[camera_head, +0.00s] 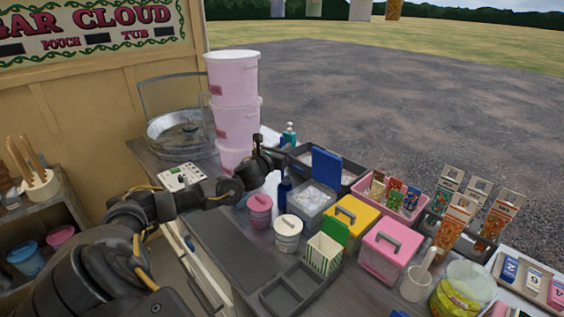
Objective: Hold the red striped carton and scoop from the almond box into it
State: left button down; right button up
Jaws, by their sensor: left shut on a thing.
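My left gripper (272,158) is at the centre of the head view, over the back of the counter. It is shut on a dark blue thing (285,190), small and partly hidden, so I cannot tell what it is. A green-and-white striped carton (322,255) stands upright at the front, empty as far as I can see. I see no red striped carton. I cannot tell which container is the almond box: a yellow-lidded box (357,213), a pink-lidded box (392,247) and a clear bin (310,205) with a raised blue lid stand together. My right gripper is not in view.
Pink and white lidded tubs (259,208) stand left of the bins. Stacked pink buckets (233,85) rise behind the gripper. A divided grey tray (285,290) at the front has empty compartments. Snack packets (457,228), a white cup (414,284) and a clear jar (465,290) crowd the right.

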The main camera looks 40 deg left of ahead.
pick_arm(q)
jog(key=shift+r, duration=0.4)
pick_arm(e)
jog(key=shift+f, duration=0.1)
